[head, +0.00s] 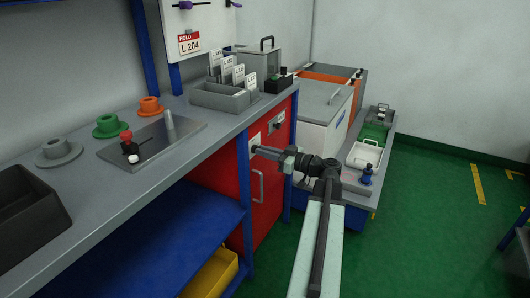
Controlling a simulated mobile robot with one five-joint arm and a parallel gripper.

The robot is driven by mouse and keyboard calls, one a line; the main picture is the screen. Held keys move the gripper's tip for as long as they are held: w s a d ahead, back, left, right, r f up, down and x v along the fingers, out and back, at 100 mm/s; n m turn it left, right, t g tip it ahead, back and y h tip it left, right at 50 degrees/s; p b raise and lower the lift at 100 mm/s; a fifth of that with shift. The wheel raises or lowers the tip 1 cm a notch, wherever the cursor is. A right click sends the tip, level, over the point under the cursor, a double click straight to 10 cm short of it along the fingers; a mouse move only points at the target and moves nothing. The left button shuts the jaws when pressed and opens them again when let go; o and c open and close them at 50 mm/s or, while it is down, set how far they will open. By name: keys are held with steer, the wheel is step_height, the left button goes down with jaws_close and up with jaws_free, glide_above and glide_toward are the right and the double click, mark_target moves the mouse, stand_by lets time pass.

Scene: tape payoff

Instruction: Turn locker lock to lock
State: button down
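A red locker (268,205) stands under the right end of the workbench, with a pale vertical handle (261,187) on its front. A light plate (255,141) sits on its upper front at the left. A second small plate with a dark knob (278,122) sits further right. My gripper (256,150) points left at the locker front, its tips just at the lower edge of the left plate. The tips are small and overlap the plate, so I cannot tell whether they touch a lock or how far they are apart. Any lock there is hidden.
The grey bench top (75,195) holds a grey card tray (224,97), coloured spools and a control plate. A blue shelf (165,235) with a yellow bin (212,275) lies below. A white box (322,115) and a low cart (358,180) stand close right.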

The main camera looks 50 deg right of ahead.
steer(key=shift+m, duration=0.4)
steer(key=m, duration=1.6)
steer(key=shift+d+f+m, duration=0.15)
steer(key=shift+m, duration=0.55)
steer(key=c, duration=1.5)
jaws_free()
steer(key=shift+o, duration=0.2)
